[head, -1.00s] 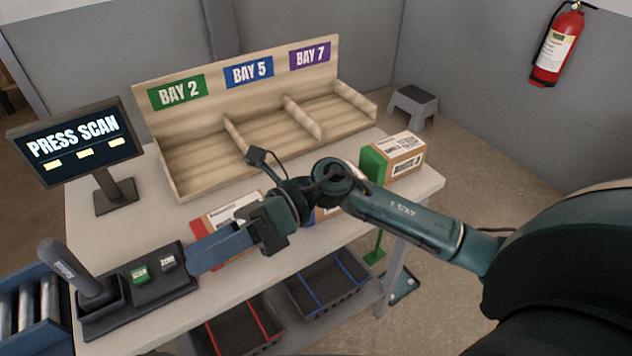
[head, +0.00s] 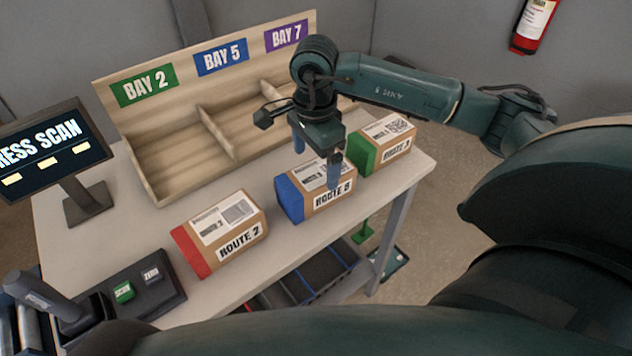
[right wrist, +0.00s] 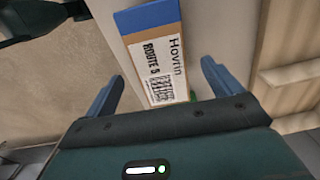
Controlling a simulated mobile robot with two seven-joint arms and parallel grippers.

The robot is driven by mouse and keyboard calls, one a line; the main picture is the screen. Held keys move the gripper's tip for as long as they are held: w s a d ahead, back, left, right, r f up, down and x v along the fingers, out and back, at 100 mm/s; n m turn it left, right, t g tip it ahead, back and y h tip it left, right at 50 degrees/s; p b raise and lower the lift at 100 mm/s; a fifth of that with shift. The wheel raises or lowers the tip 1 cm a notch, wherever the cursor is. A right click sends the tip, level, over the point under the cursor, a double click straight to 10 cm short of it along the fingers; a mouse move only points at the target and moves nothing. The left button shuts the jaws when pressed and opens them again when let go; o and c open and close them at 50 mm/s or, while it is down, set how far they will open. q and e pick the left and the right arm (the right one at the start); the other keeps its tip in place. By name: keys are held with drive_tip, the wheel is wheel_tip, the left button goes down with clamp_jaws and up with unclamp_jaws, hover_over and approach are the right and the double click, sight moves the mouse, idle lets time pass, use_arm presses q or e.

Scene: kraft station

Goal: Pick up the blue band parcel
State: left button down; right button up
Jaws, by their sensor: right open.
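The blue band parcel (head: 312,189) is a brown box with a blue end and a white label, standing on the table between two other parcels. My right gripper (head: 317,165) is open above it, its blue fingers pointing down and partly covering it in the head view. In the right wrist view the parcel (right wrist: 158,58) lies ahead between the open fingers (right wrist: 160,85), apart from them as far as I can tell. My left gripper is not in view.
A red band parcel (head: 222,233) stands to the left and a green band parcel (head: 383,146) to the right. The wooden bay rack (head: 150,185) is behind. A monitor (head: 55,148) and button panel (head: 140,285) stand at left.

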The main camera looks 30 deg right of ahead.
sight(316, 172)
drive_tip(key=shift+d+f+p, duration=0.15)
drive_tip(key=shift+f+p, duration=0.65)
drive_tip(key=shift+f, duration=2.25)
drive_tip(key=shift+c, duration=0.3)
drive_tip(key=shift+r, duration=0.1)
drive_tip(key=c, duration=1.2)
